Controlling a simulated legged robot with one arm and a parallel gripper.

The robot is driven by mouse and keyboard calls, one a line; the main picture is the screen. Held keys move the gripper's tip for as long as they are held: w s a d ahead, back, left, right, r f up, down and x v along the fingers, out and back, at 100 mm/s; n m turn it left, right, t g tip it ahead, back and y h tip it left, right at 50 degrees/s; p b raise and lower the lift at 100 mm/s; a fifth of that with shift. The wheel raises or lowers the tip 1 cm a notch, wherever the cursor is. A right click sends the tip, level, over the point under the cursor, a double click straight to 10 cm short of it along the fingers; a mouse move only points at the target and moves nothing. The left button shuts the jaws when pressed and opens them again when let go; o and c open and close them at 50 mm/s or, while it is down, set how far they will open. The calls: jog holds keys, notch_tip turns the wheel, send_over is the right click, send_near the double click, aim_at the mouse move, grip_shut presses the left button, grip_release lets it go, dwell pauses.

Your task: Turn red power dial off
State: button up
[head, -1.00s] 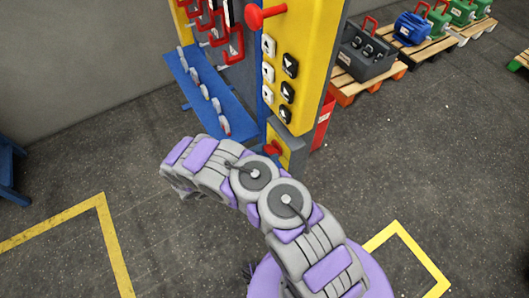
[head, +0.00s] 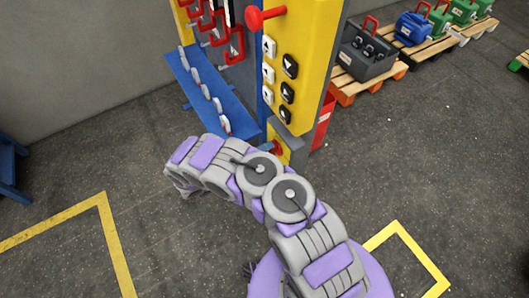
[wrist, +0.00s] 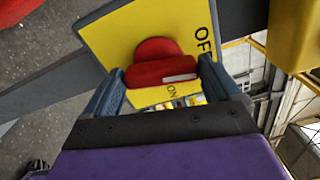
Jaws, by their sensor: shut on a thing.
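The red power dial (wrist: 160,62) sits on a yellow plate (wrist: 115,35) in the wrist view. The plate has a black OFF label (wrist: 204,42) at upper right of the dial and an ON label (wrist: 172,92) below it. A pale mark on the dial's bar lies toward its right end. My gripper (wrist: 162,72) has one blue finger at each side of the bar and is shut on it. In the head view only a bit of red dial (head: 277,149) shows low on the yellow column; my arm hides most of my gripper.
The yellow column (head: 308,50) carries black and white arrow buttons and a red knob (head: 266,17) above. A blue shelf (head: 210,92) juts out at its left. A red box (head: 322,122) stands right of the column. Open floor lies around my arm.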

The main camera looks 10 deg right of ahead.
jog(key=shift+w+a+n, duration=0.1)
jog(key=shift+w+n, duration=0.1)
jog(key=shift+n, duration=0.9)
jog(key=shift+f, duration=0.1)
jog(key=o, duration=0.6)
jog(key=shift+o, duration=0.8)
jog(key=shift+f, duration=0.1)
jog(key=shift+a, duration=0.1)
jog(key=p+v, duration=0.1)
jog(key=v, duration=1.6)
jog(key=shift+a+p, duration=0.2)
jog(key=shift+p, duration=0.1)
